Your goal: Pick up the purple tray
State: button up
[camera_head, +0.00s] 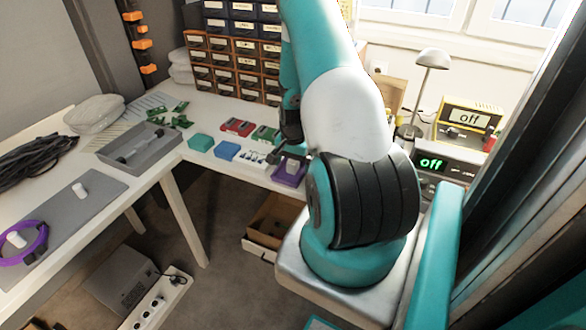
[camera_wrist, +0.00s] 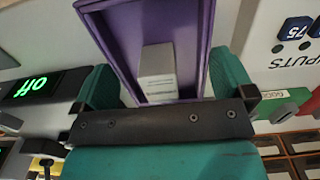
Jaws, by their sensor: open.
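The purple tray (camera_head: 289,173) sits at the front edge of the white worktable, partly hidden by my arm and gripper. In the wrist view the tray (camera_wrist: 123,38) fills the top middle, with a small pale box (camera_wrist: 158,68) inside it. My gripper (camera_wrist: 166,82) is open, with one teal finger on each side of the tray's near end. I cannot tell whether the fingers touch its walls. In the head view my gripper (camera_head: 291,151) is right above or at the tray, mostly seen from behind.
Drawer units (camera_head: 225,70) stand behind. Instruments with "off" displays (camera_head: 445,163) and a lamp (camera_head: 433,60) are at the right.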

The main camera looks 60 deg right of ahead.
jog(key=shift+f, duration=0.4)
jog(key=shift+c, duration=0.5)
jog(key=c, duration=0.5)
jog(key=shift+c, duration=0.2)
notch_tip(320, 180, up, 20)
jog(key=b, duration=0.1)
jog(key=w+a+f+n, duration=0.4)
jog(key=a, duration=0.3)
jog(key=w+a+f+n, duration=0.3)
jog(key=w+a+f, duration=0.1)
jog(key=a, duration=0.3)
jog(key=a+f+n, duration=0.4)
jog(key=a+n, duration=0.1)
jog(key=a, duration=0.4)
jog(key=a+f+n, duration=0.5)
jog(key=a, duration=0.4)
jog(key=shift+a, duration=0.15)
